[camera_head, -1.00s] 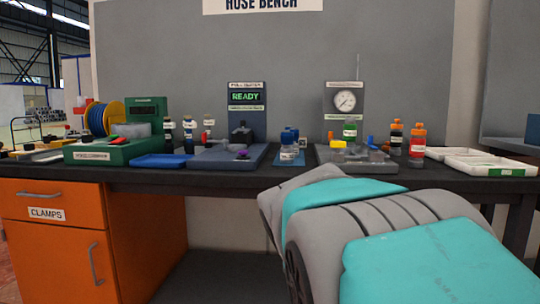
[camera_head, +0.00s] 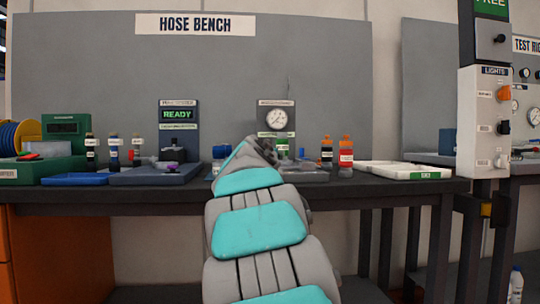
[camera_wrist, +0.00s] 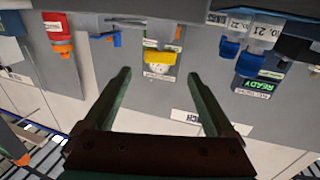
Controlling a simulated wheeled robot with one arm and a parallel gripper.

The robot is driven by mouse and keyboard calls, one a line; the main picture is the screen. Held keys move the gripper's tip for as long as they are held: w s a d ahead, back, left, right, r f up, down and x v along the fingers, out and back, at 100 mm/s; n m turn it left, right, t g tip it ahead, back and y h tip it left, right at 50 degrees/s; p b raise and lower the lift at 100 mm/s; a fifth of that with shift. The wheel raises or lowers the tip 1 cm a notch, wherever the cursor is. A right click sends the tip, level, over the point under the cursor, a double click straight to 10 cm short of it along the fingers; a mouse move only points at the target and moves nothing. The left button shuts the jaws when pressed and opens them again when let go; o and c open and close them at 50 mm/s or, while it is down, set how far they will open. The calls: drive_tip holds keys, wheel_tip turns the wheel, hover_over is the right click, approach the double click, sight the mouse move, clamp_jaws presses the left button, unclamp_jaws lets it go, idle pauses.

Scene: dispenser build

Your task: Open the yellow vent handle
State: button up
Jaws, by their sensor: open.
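A yellow piece (camera_wrist: 159,57) that looks like the vent handle shows in the wrist view, in front of the round gauge (camera_wrist: 154,69). The wrist view is upside down. My gripper (camera_wrist: 159,75) is open and empty, its two dark green fingers apart, with the yellow piece between their tips in the picture but not visibly touched. In the head view the gauge (camera_head: 277,118) stands on a grey panel at the back of the bench. My arm covers the front of that fixture, so the yellow handle and my fingers cannot be made out there.
On the dark bench (camera_head: 400,187), red-orange (camera_head: 346,154) and orange-capped (camera_head: 326,153) bottles stand right of the fixture. White trays (camera_head: 425,173) lie farther right. Blue-capped bottles (camera_wrist: 229,48) and the READY display (camera_head: 178,114) are on the other side. A switch post (camera_head: 484,120) stands at the right.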

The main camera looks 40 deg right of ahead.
drive_tip(key=shift+p+x, duration=0.6)
drive_tip(key=shift+x, duration=2.8)
drive_tip(key=shift+f, duration=0.15)
drive_tip(key=c, duration=1.4)
drive_tip(key=shift+s+r+n+t+y+p, duration=0.1)
drive_tip(key=shift+r+n+t+y+p, duration=0.35)
drive_tip(key=shift+p, duration=0.7)
drive_tip(key=n+t+y+p, duration=0.1)
drive_tip(key=p, duration=0.1)
drive_tip(key=shift+d+p, duration=0.1)
drive_tip(key=shift+p, duration=0.25)
drive_tip(key=n+y+p, duration=0.1)
drive_tip(key=p, duration=0.1)
drive_tip(key=shift+f+t+y+p, duration=0.2)
drive_tip(key=shift+t+y+p, duration=0.1)
drive_tip(key=shift+t+y, duration=0.05)
drive_tip(key=shift+f, duration=0.3)
